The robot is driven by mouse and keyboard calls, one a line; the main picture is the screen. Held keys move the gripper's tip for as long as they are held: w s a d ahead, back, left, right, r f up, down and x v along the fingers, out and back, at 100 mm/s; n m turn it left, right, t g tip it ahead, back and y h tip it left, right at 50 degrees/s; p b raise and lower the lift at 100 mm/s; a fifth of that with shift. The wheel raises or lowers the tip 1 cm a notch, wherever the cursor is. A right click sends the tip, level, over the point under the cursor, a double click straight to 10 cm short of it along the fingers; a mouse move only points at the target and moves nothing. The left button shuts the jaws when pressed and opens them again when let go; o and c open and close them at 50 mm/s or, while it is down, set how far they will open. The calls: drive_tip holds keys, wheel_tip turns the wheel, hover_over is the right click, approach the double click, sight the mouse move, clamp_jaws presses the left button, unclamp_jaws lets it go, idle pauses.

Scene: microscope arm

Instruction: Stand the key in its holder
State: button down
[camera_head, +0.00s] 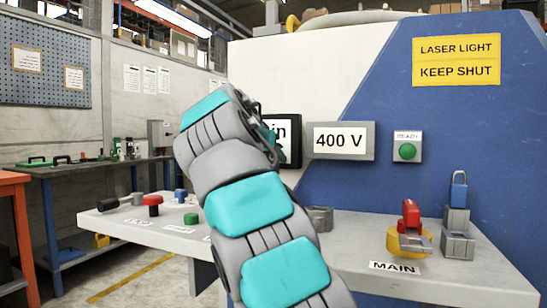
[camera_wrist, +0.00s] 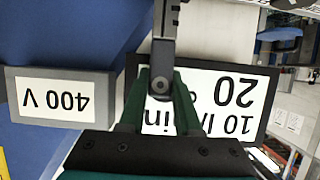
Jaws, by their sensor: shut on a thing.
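My gripper (camera_wrist: 160,95) is shut on a grey metal piece, which I take to be the key (camera_wrist: 163,45). The key has a small round hole between the fingers and runs up out of the top of the wrist view. In the head view my arm hides the key and most of the gripper, in front of the machine. The holder is not certain: a grey block (camera_head: 320,218) stands on the shelf just right of my arm, partly hidden, and grey blocks (camera_head: 457,244) stand at the right below a blue padlock (camera_head: 458,188).
A red switch handle on a yellow base (camera_head: 408,241) stands by the MAIN label. A 400 V panel (camera_head: 340,141) and a black-framed display (camera_head: 289,130) are on the machine close behind my arm.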

drive_tip(key=shift+f+b, duration=1.8)
drive_tip(key=shift+f, duration=0.15)
drive_tip(key=c, duration=0.5)
unclamp_jaws()
drive_tip(key=shift+v, duration=3.9)
